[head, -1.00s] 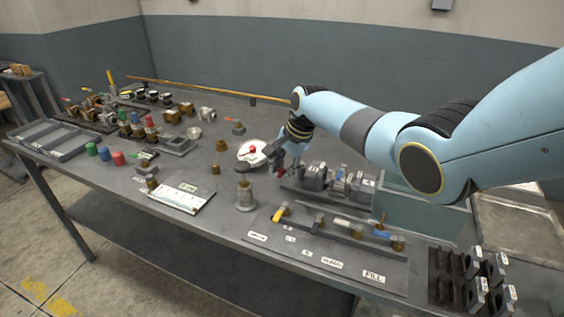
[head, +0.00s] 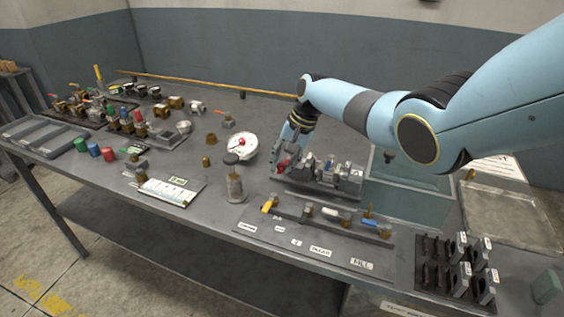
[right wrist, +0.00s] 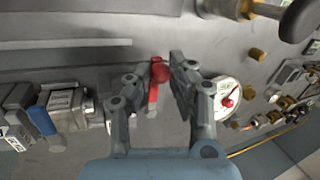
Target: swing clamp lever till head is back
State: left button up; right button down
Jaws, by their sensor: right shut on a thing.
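The clamp's red lever (right wrist: 153,98), with a round red end, shows between the fingers of my right gripper (right wrist: 159,73) in the right wrist view. The right gripper (head: 281,167) is shut on it. In the head view the red of the lever shows only as a small patch at the gripper. The grey clamp unit (head: 325,172), a row of blocks on a long base, stands right of the gripper. The clamp head's position cannot be told, as the gripper and arm cover that end. My left gripper is not in view.
A white round dial (head: 246,148) with a red pointer lies left of the gripper. A dark-topped canister (head: 235,186) stands in front. A labelled valve board (head: 300,243) lies nearer the front edge. A glassy tray (head: 415,180) is right of the clamp.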

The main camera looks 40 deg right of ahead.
jog(key=shift+w+r, duration=0.1)
jog(key=shift+r, duration=0.05)
jog(key=c, duration=1.4)
grip_release()
jog(key=shift+o, duration=1.2)
jog(key=shift+d, duration=0.1)
jog(key=v, duration=1.2)
